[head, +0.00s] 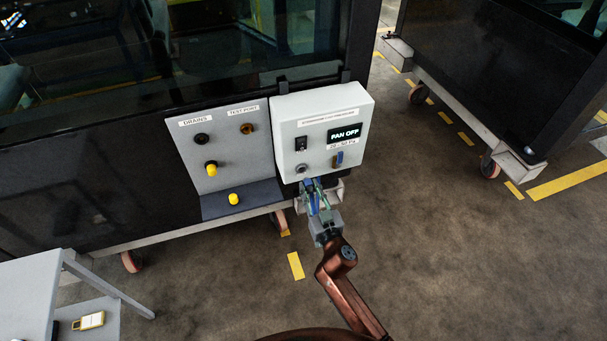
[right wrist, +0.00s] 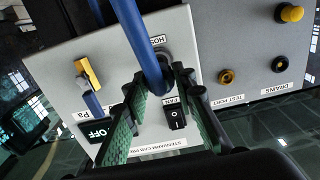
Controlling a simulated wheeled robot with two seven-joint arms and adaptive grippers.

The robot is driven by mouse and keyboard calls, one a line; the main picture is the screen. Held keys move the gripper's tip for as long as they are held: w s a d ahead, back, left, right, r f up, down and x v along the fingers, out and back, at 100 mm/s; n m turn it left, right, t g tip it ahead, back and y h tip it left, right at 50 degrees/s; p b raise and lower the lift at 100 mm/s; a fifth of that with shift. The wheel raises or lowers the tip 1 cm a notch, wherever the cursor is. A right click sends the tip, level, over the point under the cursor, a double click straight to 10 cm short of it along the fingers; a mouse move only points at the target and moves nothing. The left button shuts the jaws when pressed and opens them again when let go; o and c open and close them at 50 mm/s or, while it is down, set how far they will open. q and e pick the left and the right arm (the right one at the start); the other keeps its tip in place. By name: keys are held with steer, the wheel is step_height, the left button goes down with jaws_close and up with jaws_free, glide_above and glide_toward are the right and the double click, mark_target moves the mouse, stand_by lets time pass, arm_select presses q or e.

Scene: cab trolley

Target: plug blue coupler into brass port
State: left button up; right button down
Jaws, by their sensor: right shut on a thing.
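My right gripper (head: 316,190) is just below the white box, shut on the blue coupler or its hose (head: 310,184). In the right wrist view the thick blue hose (right wrist: 137,35) runs from the top edge down between the green-padded fingers (right wrist: 160,95). Its end is near a dark round fitting beside a partly hidden "HOS..." label; I cannot tell whether they touch. The brass port (head: 247,128) is an open ring under the "TEST PORT" label on the grey panel; it also shows in the right wrist view (right wrist: 226,76), apart from the gripper. My left gripper is out of view.
The grey panel has a black port (head: 202,139) and yellow caps (head: 211,168). A table (head: 30,295) stands at lower left.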

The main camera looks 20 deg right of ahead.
steer(key=shift+s, duration=0.4)
steer(key=shift+s, duration=0.3)
steer(key=s+r, duration=0.3)
steer(key=s, duration=0.6)
steer(key=s+d+r, duration=0.1)
steer(key=s+r, duration=0.2)
steer(key=s, duration=0.6)
steer(key=shift+r+h, duration=0.3)
steer(key=shift+r, duration=0.05)
